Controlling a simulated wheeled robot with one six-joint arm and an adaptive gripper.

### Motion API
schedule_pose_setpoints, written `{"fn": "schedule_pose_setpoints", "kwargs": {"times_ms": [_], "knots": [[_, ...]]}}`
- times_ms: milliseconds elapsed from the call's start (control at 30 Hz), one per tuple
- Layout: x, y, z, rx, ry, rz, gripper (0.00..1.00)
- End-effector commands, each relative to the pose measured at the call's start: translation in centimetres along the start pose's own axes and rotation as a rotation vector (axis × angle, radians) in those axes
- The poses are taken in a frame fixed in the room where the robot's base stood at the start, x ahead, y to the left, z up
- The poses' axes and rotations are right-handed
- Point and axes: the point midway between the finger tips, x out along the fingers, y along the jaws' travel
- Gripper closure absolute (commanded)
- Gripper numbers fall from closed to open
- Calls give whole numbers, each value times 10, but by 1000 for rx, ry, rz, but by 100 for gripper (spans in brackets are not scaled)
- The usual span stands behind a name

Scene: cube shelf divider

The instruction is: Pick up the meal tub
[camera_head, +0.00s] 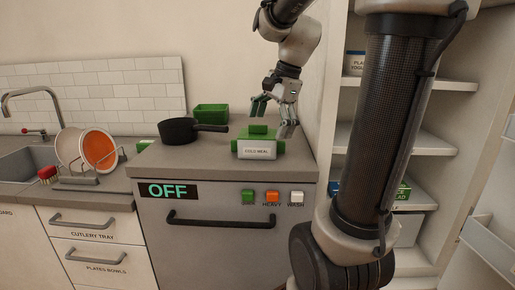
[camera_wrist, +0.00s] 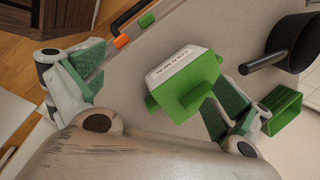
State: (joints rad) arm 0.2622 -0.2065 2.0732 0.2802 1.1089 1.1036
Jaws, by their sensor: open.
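My gripper (camera_head: 274,104) is above and just behind the tub in the head view. In the wrist view my gripper (camera_wrist: 155,92) is open and empty, with its right finger close to the tub. I cannot tell whether that finger touches it.
A black pan (camera_head: 178,131) and a green open basket (camera_head: 211,113) stand left of the tub; the basket (camera_wrist: 281,108) lies near my right finger in the wrist view. A dish rack with plates (camera_head: 98,150) is by the sink. A wall and shelves (camera_head: 430,143) are at right.

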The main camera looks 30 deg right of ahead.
Motion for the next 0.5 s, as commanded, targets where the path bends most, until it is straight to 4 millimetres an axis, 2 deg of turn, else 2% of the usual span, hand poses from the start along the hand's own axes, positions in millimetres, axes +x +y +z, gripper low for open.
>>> {"fn": "schedule_pose_setpoints", "kwargs": {"times_ms": [33,100,200,333,500], "knots": [[6,-18,-15,170,-28,9,0],[13,-37,-30,384,-61,18,0],[21,-56,-47,595,-96,29,0],[28,-66,-56,721,-116,39,0],[48,-67,-54,741,-120,42,0]]}}
